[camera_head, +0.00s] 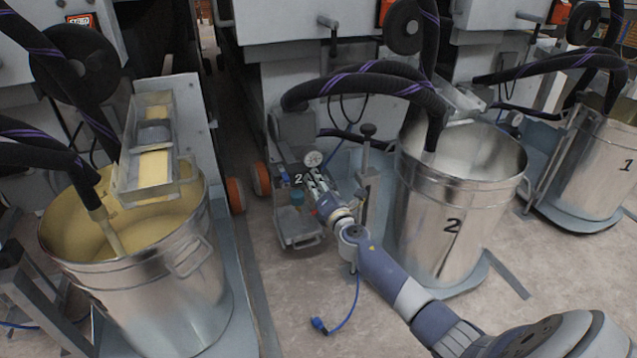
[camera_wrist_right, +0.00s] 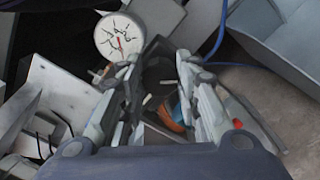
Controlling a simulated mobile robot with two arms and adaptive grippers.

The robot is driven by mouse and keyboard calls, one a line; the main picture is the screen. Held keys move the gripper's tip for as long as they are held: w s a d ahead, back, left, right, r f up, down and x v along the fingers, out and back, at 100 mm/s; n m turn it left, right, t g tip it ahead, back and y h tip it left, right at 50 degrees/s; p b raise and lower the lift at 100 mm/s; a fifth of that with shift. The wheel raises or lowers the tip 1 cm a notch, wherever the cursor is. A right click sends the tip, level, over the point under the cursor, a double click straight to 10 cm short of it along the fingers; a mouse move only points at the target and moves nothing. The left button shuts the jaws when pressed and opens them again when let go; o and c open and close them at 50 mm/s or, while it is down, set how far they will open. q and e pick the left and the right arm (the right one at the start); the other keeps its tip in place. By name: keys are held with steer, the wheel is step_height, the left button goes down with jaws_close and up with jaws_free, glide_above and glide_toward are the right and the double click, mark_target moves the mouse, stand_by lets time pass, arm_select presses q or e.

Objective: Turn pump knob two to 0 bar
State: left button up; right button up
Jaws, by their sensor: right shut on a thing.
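Pump two (camera_head: 297,215), marked "2", stands on the floor left of the drum marked 2. Its round white pressure gauge (camera_head: 313,159) sits on top and also shows in the right wrist view (camera_wrist_right: 119,36). A short red needle shows on the dial, but I cannot read its value. My right gripper (camera_head: 316,181) reaches to the pump just below the gauge. In the right wrist view my right gripper (camera_wrist_right: 158,82) has its two fingers on either side of the dark pump knob (camera_wrist_right: 158,72) and is shut on it. The fingers hide the knob's sides. My left gripper is not in view.
A steel drum marked 2 (camera_head: 450,215) stands right of my right arm, with a black hose running into it. A drum of yellow liquid (camera_head: 150,290) is at left, and drum 1 (camera_head: 600,170) at far right. A blue plug (camera_head: 319,325) lies on clear floor.

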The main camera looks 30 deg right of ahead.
steer(key=shift+a+f+n, duration=0.1)
steer(key=shift+n, duration=0.4)
steer(key=o, duration=1.1)
steer(key=shift+c, duration=0.2)
steer(key=v, duration=1.2)
